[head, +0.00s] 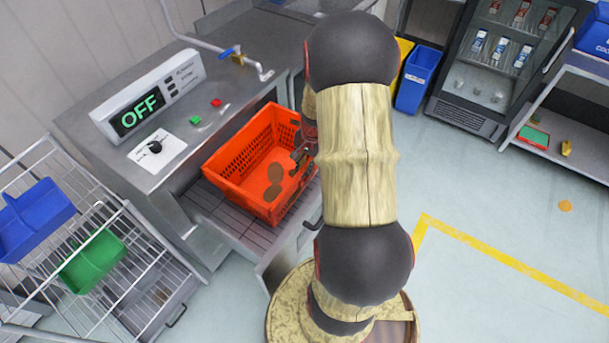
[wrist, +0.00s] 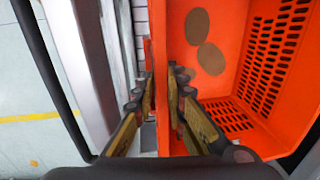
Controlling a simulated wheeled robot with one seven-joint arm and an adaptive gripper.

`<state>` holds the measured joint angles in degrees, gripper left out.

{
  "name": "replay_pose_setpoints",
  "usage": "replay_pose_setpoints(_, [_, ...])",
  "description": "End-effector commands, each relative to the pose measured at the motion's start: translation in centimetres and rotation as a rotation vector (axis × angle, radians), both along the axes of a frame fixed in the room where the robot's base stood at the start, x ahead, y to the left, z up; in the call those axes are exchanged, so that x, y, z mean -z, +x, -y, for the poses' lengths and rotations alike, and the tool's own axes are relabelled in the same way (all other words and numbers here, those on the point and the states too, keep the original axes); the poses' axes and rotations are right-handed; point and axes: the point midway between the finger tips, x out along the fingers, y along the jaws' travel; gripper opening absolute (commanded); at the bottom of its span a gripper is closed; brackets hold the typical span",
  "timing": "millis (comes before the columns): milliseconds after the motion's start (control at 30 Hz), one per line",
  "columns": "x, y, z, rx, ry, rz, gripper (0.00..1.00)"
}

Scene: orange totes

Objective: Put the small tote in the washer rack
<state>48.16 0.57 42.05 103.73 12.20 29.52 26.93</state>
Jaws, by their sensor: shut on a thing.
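The small tote (head: 226,172) is orange with perforated sides, and two or three round brown patches show inside it. It is over the washer rack (head: 212,208), a wire grid in the open drawer below the washer's control panel. I cannot tell whether the tote rests fully on the grid. My gripper (head: 302,154) is shut on the tote's near right wall. In the wrist view, the fingers of my gripper (wrist: 161,95) sit on both sides of the wall of the tote (wrist: 222,72). A strip of the rack (wrist: 140,28) shows beside it.
The washer panel (head: 145,97) reads OFF, with green and red buttons nearby. A wire cart (head: 110,215) with blue and green bins stands at the left. A blue bin (head: 417,78) and a glass-door fridge (head: 500,55) stand at the back.

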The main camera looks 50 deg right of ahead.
Motion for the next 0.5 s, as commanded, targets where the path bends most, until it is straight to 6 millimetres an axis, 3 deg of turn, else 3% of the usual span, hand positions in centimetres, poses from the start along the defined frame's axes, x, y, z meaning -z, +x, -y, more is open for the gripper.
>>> replay_pose_setpoints(200, [3.2,0.1,0.1,0.001,-0.001,0.001,0.0])
replay_pose_setpoints(500, [3.4,0.1,0.1,0.001,-0.002,0.002,0.0])
